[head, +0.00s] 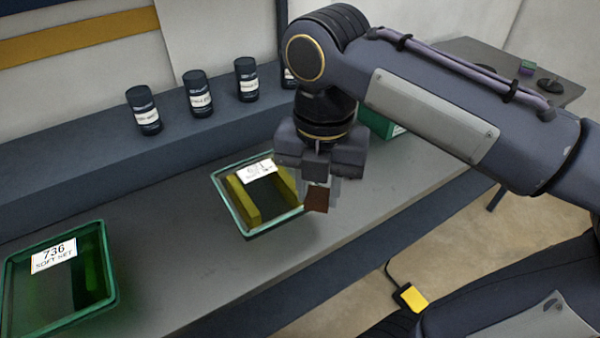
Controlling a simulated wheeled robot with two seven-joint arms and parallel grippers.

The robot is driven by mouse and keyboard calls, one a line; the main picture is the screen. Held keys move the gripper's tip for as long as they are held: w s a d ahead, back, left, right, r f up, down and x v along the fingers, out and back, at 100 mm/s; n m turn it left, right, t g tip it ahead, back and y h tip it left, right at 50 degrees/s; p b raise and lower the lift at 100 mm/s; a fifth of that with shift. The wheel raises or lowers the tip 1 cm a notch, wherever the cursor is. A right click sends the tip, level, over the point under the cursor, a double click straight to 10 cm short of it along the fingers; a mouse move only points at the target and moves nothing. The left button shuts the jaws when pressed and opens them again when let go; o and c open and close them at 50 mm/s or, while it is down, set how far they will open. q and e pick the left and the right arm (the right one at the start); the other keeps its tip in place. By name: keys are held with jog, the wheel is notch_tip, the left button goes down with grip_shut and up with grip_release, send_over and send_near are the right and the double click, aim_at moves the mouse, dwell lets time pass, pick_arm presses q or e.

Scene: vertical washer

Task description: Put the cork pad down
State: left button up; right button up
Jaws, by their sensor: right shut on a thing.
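My right gripper (319,192) points down over the grey bench and is shut on a small reddish-brown pad, the cork pad (317,200). The pad hangs below the fingertips, just right of the front right corner of the middle green-rimmed tray. I cannot tell whether the pad touches the bench or the tray's rim. My left gripper is not in view.
The middle tray (232,211) has yellow-green inner walls and a white label. Another green tray (108,262), labelled 736, stands at the left. A green box (378,124) is partly hidden behind my arm. Several dark canisters (197,93) line the back ledge. Bare bench (165,235) lies between the trays.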

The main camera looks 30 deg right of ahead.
jog(key=w+d+f, duration=0.1)
jog(key=w+f, duration=0.2)
jog(key=w+d+f, duration=0.2)
jog(key=w+f, duration=0.1)
jog(key=w, duration=0.1)
jog(key=w+d+f+p, duration=0.1)
jog(key=w+d+f, duration=0.1)
jog(key=w, duration=0.2)
jog(key=shift+w+d+f, duration=0.25)
jog(key=shift+f, duration=0.15)
jog(key=shift+w+d+f, duration=0.1)
jog(key=shift+w+f, duration=0.1)
jog(key=shift+f, duration=0.1)
jog(key=shift+w+d+f, duration=0.1)
jog(key=shift+w+f, duration=0.05)
jog(key=shift+f, duration=1.6)
jog(key=shift+f, duration=0.2)
jog(key=o, duration=0.9)
jog(key=shift+r, duration=0.15)
